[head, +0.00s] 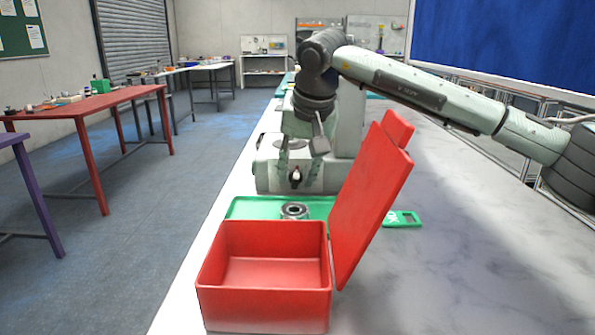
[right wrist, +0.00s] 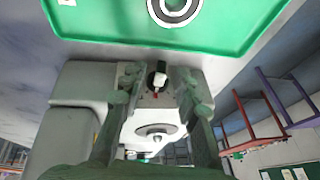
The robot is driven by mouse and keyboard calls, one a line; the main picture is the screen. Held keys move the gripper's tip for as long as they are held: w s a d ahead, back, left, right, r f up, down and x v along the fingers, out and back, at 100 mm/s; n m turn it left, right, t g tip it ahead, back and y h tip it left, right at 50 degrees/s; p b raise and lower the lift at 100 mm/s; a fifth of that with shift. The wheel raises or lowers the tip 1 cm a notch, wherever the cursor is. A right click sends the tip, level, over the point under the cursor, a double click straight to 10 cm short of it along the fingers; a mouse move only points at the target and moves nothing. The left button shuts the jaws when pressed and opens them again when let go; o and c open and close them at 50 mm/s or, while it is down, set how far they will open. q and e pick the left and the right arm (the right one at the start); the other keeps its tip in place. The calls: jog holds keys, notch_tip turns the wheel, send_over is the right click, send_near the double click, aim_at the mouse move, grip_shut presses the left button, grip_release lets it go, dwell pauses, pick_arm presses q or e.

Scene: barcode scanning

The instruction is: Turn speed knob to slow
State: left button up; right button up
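The speed knob (head: 296,176) is a small black and white knob on the front of a grey-white machine (head: 268,177). It also shows in the right wrist view (right wrist: 158,80), with a small red mark near it. My right gripper (head: 298,182) hangs in front of the machine, fingers apart on either side of the knob. In the right wrist view the fingers (right wrist: 160,88) flank the knob with a gap on both sides. I cannot read the knob's setting. My left gripper is not in view.
An open red box (head: 264,308) with a raised lid (head: 370,200) stands in front. Behind it lies a green tray (head: 250,207) with a metal ring part (head: 294,211). A green tag (head: 405,219) lies to the right. The white table is bare on the right.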

jog(key=v, duration=1.2)
